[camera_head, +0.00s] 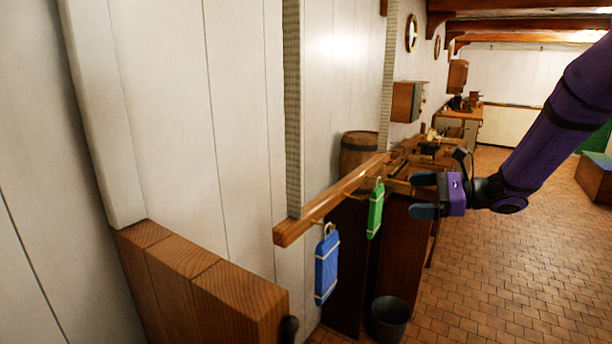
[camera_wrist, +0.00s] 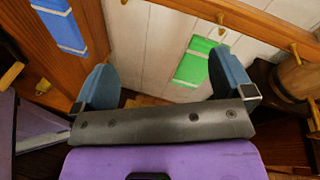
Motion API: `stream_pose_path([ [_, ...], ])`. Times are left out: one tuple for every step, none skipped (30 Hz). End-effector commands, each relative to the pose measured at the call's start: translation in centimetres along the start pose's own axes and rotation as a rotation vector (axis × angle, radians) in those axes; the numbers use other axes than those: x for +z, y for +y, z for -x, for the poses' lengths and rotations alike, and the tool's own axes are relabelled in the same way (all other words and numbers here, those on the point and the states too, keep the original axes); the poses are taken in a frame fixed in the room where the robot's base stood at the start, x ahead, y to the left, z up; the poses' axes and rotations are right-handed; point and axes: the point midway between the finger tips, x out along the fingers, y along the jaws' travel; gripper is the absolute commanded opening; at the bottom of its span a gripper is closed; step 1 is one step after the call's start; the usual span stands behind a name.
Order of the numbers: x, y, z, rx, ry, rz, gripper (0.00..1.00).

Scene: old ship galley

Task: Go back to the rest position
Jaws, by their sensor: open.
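My gripper (camera_head: 424,196) is at the end of my purple arm, right of the wooden rail (camera_head: 335,203) in the head view. Its two blue fingers are apart with nothing between them in the head view. A green towel or cloth (camera_head: 376,210) hangs from a hook on the rail, left of the gripper and apart from it. A blue one (camera_head: 327,267) hangs on a nearer hook. In the wrist view the green cloth (camera_wrist: 203,62) shows beyond the open fingers, near the right one, and the blue cloth (camera_wrist: 62,24) is at the upper left.
A dark bucket (camera_head: 389,317) stands on the tiled floor below the rail. A barrel (camera_head: 358,153) and a cluttered wooden counter (camera_head: 425,152) are behind the gripper. A wooden panel (camera_head: 195,285) is at the near left. The tiled floor (camera_head: 500,270) at right is clear.

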Motion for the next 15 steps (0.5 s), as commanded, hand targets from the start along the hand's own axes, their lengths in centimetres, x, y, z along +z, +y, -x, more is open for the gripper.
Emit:
stream_pose_path([
  [1.5,1.0,-0.1,0.043,0.021,0.047,0.99],
  [2.1,1.7,-0.1,0.07,0.036,0.073,0.99],
  [3.0,2.6,-0.1,0.106,0.056,0.11,0.99],
  [3.6,3.2,-0.1,0.132,0.07,0.139,0.99],
  [4.3,3.9,0.0,0.158,0.085,0.167,0.99],
  [5.0,4.8,0.1,0.193,0.106,0.204,0.99],
  [5.5,5.5,0.2,0.218,0.12,0.232,0.99],
  [6.1,6.1,0.3,0.244,0.135,0.261,0.99],
  [6.8,7.0,0.5,0.277,0.156,0.3,0.99],
  [7.2,7.7,0.6,0.301,0.171,0.329,0.99],
  [7.7,8.3,0.8,0.325,0.186,0.358,0.99],
  [8.3,9.2,1.1,0.358,0.207,0.398,0.99],
  [8.7,9.8,1.3,0.381,0.223,0.427,0.99],
  [9.1,10.5,1.5,0.404,0.239,0.457,0.99],
  [9.7,11.3,1.9,0.435,0.259,0.497,0.99],
])
